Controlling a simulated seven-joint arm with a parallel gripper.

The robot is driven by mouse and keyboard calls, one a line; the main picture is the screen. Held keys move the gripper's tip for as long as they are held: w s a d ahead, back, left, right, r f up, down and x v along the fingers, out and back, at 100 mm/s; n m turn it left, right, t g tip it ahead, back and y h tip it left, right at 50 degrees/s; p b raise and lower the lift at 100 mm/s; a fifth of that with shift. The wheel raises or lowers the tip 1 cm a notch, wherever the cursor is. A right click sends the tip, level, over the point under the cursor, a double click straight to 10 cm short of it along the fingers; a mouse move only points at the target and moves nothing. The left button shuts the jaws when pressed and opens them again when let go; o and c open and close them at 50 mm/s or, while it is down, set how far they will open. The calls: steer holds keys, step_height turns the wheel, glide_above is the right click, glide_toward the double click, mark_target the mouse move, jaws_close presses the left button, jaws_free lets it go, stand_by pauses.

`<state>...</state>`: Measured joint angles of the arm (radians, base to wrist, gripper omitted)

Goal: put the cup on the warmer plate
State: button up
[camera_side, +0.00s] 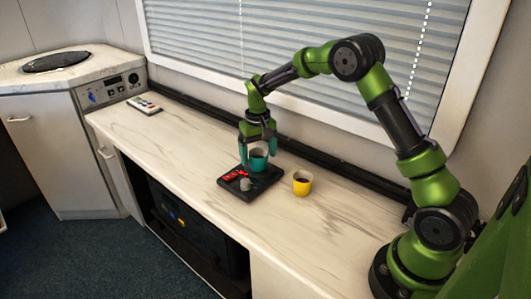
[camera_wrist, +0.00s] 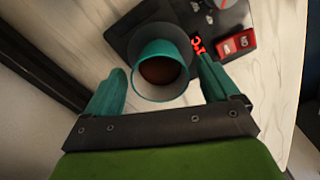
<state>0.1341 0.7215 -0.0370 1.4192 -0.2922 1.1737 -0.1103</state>
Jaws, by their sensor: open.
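A teal cup (camera_side: 259,162) with dark brown liquid stands upright at the back right part of the black warmer unit (camera_side: 262,187). In the wrist view my gripper (camera_wrist: 160,66) has one finger on each side of the cup, with visible gaps. The plate's surface is mostly hidden.
The warmer unit carries a red switch (camera_wrist: 236,43), a red lit display (camera_wrist: 197,47) and a grey knob (camera_side: 246,184). A yellow cup (camera_side: 302,182) with dark contents stands just right of it. A remote-like object (camera_side: 145,105) lies far left. The counter between is clear; a window blind rises behind.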

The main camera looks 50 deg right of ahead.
steer(key=s+a+r+t, duration=0.1)
steer(key=s+a+r, duration=0.1)
steer(key=r, duration=0.6)
steer(key=s+a+r+t, duration=0.1)
steer(key=s+r, duration=0.2)
steer(key=r, duration=0.5)
steer(key=s+a+r+t+y, duration=0.1)
steer(key=s+a, duration=0.3)
steer(key=s, duration=0.6)
steer(key=s+a+r+t+y, duration=0.1)
steer(key=s+a+t, duration=0.3)
steer(key=s, duration=0.7)
steer(key=shift+r, duration=0.35)
steer(key=shift+a, duration=0.1)
